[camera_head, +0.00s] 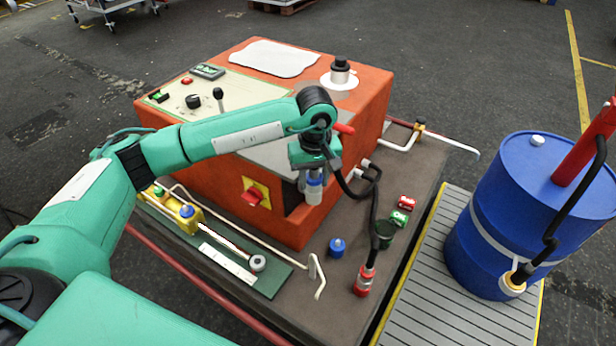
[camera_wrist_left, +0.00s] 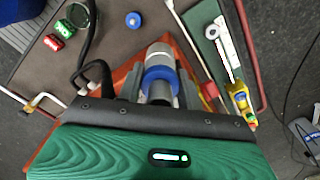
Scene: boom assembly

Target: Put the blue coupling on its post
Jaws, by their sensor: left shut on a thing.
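My left gripper (camera_head: 313,178) is shut on the blue coupling (camera_head: 313,192), a grey cylinder with a blue band. It hangs roughly upright above the brown deck, in front of the orange machine. In the left wrist view the coupling (camera_wrist_left: 160,77) sits between the fingers (camera_wrist_left: 158,92). A short blue post (camera_head: 337,246) with a lighter top stands on the deck, lower and to the right of the coupling, apart from it. It also shows in the left wrist view (camera_wrist_left: 133,20). My right gripper is not in view.
A black hose runs to a red fitting (camera_head: 363,281) beside the blue post. A dark green cup (camera_head: 384,234) and red (camera_head: 407,202) and green (camera_head: 398,218) pieces are nearby. A bent white rod (camera_head: 318,275) stands left of the post. A blue drum (camera_head: 500,230) stands right.

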